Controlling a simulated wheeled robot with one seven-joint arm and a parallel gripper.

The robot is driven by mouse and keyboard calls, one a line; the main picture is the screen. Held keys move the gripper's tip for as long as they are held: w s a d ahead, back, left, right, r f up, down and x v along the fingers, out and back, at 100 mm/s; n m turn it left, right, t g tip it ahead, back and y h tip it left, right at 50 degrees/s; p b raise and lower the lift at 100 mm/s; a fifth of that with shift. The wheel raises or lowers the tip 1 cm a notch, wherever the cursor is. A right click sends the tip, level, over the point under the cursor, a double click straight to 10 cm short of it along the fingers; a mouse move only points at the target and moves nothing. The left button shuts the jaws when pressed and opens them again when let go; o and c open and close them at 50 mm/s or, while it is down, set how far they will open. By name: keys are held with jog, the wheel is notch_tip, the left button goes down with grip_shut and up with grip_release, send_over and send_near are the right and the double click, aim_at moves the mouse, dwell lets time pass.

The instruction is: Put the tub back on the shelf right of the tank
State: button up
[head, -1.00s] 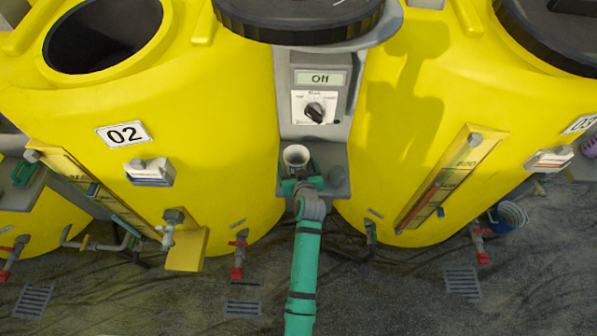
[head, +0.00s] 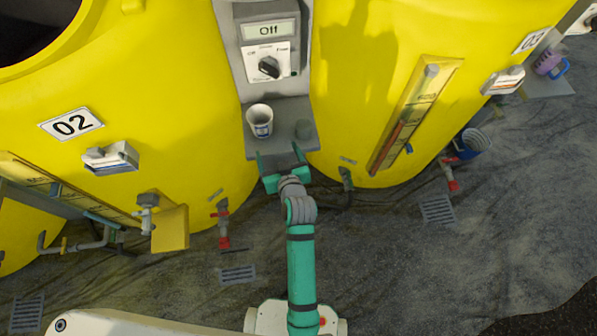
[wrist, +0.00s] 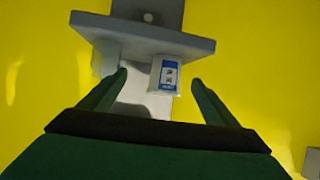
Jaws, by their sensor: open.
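The tub (head: 260,121) is a small white cup with a blue label. It stands upright on the left part of the grey shelf (head: 282,148), between two yellow tanks and right of the tank marked 02 (head: 190,110). My green gripper (head: 278,152) is open and empty in front of the shelf's front edge, apart from the tub. In the wrist view, which seems upside down, the tub (wrist: 165,76) appears beyond and between the two spread fingers, its label facing me.
A small grey object (head: 304,130) stands on the shelf right of the tub. A grey control box (head: 266,55) reading "Off" is above the shelf. Taps with red handles (head: 223,215) stick out low down. A blue bucket (head: 470,143) stands at the right. The floor in front is open.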

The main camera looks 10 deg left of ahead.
jog(key=s+d+m+t+h, duration=0.1)
jog(key=s+d+m+h, duration=0.1)
jog(key=s+d, duration=0.5)
jog(key=s+d+m+t+h, duration=0.1)
jog(key=s+d+h, duration=0.15)
jog(key=s, duration=0.85)
jog(key=s+d+r+m+t, duration=0.1)
jog(key=s+d+r, duration=0.1)
jog(key=s+r, duration=0.7)
jog(key=s, duration=0.5)
jog(key=shift+s+d+r+m+t+h, duration=0.15)
jog(key=shift+s+r+m+t+h, duration=0.15)
jog(key=shift+s+m+h, duration=0.1)
